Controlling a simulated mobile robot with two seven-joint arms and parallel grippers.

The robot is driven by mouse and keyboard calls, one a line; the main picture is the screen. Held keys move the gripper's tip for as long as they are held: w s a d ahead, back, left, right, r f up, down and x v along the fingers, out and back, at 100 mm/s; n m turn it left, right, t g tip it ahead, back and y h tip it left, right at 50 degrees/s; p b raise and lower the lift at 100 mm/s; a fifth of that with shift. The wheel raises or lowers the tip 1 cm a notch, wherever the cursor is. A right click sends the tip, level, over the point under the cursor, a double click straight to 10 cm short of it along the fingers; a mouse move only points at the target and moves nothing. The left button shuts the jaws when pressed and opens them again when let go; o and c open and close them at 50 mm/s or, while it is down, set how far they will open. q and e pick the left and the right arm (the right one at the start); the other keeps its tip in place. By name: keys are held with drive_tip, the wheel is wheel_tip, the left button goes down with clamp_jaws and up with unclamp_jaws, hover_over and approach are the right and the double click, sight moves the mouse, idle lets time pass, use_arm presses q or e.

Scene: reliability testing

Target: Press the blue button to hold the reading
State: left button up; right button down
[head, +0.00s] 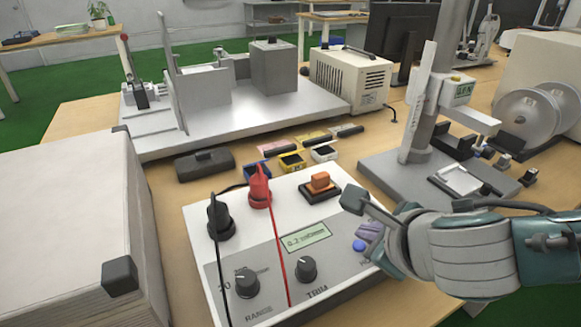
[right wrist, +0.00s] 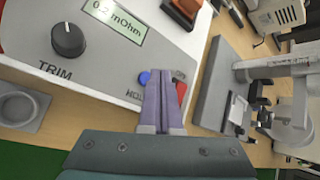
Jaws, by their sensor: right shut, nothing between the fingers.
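The blue button (head: 359,245) is on the front panel of a white and grey meter (head: 262,270), right of its small display (head: 305,238), which reads about 0.2 mOhm. In the right wrist view the blue button (right wrist: 144,78) shows just left of my fingertips, beside the lettering HOLD, which is partly covered. My right gripper (head: 366,232) is shut and empty, with its fingers close to the button; I cannot tell if they touch the panel. It also shows in the right wrist view (right wrist: 160,80). A red part (right wrist: 181,91) shows just right of the fingers. My left gripper is not in view.
The meter carries black and red plugs (head: 259,186) with cables, an orange switch (head: 320,182), and RANGE and TRIM knobs (head: 306,269). A large white box (head: 70,240) stands at left. A test stand (head: 420,165) is at right. Small coloured bins (head: 291,161) sit behind the meter.

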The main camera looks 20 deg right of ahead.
drive_tip(key=shift+f, duration=0.3)
drive_tip(key=shift+f, duration=0.4)
idle(0.5)
drive_tip(key=shift+r+p, duration=0.95)
drive_tip(key=shift+p, duration=0.05)
wheel_tip(320, 180, up, 6)
drive_tip(key=p, duration=0.6)
drive_tip(key=shift+p, duration=0.3)
